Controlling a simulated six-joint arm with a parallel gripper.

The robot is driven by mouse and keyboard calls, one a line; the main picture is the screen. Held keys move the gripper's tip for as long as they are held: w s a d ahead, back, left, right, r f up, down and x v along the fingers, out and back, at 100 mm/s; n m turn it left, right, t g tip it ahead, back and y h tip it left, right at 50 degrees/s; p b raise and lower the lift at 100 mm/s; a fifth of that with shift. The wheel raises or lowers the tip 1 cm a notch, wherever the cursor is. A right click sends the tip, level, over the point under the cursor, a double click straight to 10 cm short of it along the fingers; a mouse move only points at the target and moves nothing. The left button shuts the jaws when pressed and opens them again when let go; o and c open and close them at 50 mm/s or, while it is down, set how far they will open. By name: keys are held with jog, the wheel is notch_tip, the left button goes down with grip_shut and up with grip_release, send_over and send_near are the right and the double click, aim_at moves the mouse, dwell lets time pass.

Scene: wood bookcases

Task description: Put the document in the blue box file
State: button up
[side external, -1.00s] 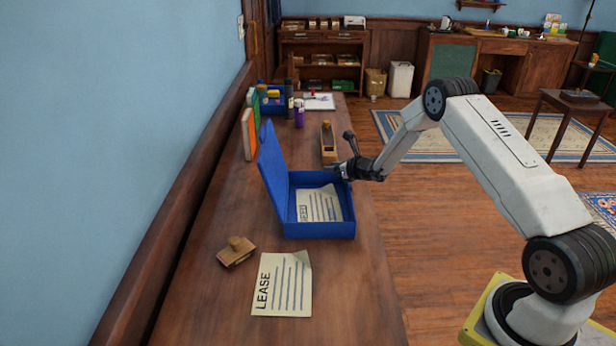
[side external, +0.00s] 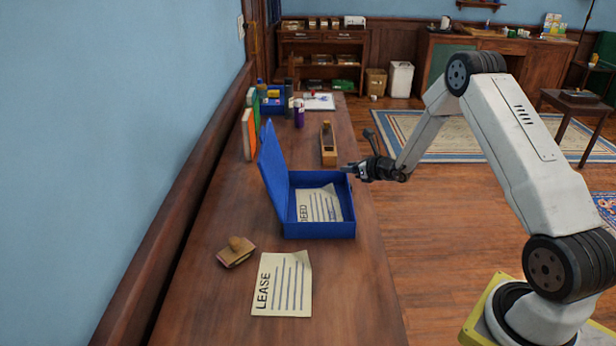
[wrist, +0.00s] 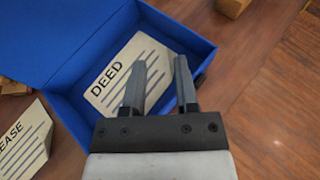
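The blue box file (side external: 320,230) stands on the long wooden desk with its lid (side external: 273,170) raised on the left side. A cream sheet headed DEED (side external: 321,205) lies inside it, and it also shows in the wrist view (wrist: 115,80). A second cream sheet headed LEASE (side external: 283,285) lies on the desk in front of the box, with one corner curled up. My gripper (side external: 347,168) is just beyond the box's right side, above its rim. In the wrist view its two fingers (wrist: 163,62) are apart with nothing between them.
A wooden stamp or blotter (side external: 236,252) lies left of the LEASE sheet. A wooden block-like tool (side external: 328,145) lies behind the box. Upright books (side external: 249,134), a purple bottle (side external: 299,115) and a blue tray (side external: 271,106) stand farther back.

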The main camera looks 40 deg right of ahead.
jog(key=shift+v, duration=2.5)
jog(key=s+a+r+n+g+y, duration=0.1)
jog(key=s+a+n+g+y, duration=0.25)
jog(key=a+n, duration=0.45)
jog(key=s+a+r+n+g+y, duration=0.2)
jog(key=s+a+n+g+y, duration=0.3)
jog(key=a, duration=0.6)
jog(key=s+a+r+n+g+h, duration=0.1)
jog(key=s+n+h, duration=0.3)
jog(key=n, duration=0.7)
jog(key=s+a+r+n+g+h, duration=0.1)
jog(key=s+a+n+h, duration=0.3)
jog(key=s+n, duration=0.5)
jog(key=r+n, duration=0.1)
jog(key=n, duration=0.2)
jog(key=shift+a+r, duration=0.2)
